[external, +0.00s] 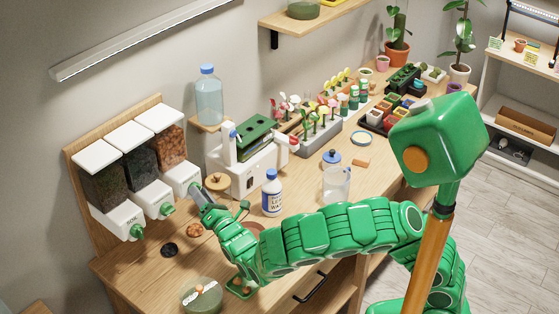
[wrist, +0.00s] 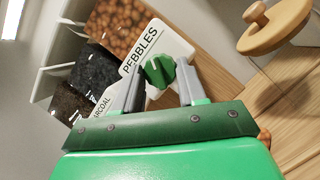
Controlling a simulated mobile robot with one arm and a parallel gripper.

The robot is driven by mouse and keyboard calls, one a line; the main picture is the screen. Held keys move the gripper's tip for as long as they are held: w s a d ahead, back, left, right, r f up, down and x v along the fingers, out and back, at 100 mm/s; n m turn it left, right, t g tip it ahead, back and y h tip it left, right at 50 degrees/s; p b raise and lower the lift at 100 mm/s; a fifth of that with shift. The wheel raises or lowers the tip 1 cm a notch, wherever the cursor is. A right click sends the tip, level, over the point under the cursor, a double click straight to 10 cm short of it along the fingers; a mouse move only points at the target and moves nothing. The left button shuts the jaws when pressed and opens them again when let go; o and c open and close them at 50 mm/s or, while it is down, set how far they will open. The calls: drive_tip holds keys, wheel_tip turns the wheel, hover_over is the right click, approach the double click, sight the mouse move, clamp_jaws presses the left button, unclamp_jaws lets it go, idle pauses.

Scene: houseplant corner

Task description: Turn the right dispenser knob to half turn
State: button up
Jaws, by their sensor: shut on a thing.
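Three dispensers with white lids and clear bins hang on a wooden backboard (external: 74,160) at the left. The right dispenser (external: 171,150) holds brown pebbles; its white front reads PEBBLES in the wrist view (wrist: 168,32). Its green knob (wrist: 159,71) sits between my two grey fingers. My gripper (wrist: 158,80) is shut on this knob. In the external view my gripper (external: 201,198) reaches the right dispenser's front, and the knob there is hidden behind the fingers. The middle dispenser's green knob (external: 167,209) and the left dispenser's green knob (external: 137,232) are free.
A dark disc (external: 169,249) and a brown disc (external: 194,230) lie below the dispensers.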

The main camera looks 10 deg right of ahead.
drive_tip(key=m+g, duration=0.2)
drive_tip(key=m, duration=0.7)
drive_tip(key=m+g+h, duration=0.1)
drive_tip(key=m+g, duration=0.2)
drive_tip(key=m, duration=0.6)
drive_tip(key=r+m+g+h, duration=0.1)
drive_tip(key=m+g, duration=0.2)
drive_tip(key=m, duration=0.5)
drive_tip(key=shift+w+d+m, duration=0.1)
drive_tip(key=shift+d+m, duration=0.05)
drive_tip(key=shift+m, duration=0.25)
drive_tip(key=shift+g, duration=0.3)
drive_tip(key=o, duration=1.1)
drive_tip(key=shift+r, duration=0.15)
drive_tip(key=shift+c, duration=0.2)
drive_tip(key=v, duration=0.7)
drive_tip(key=shift+s+d+r, duration=0.15)
drive_tip(key=shift+s, duration=0.1)
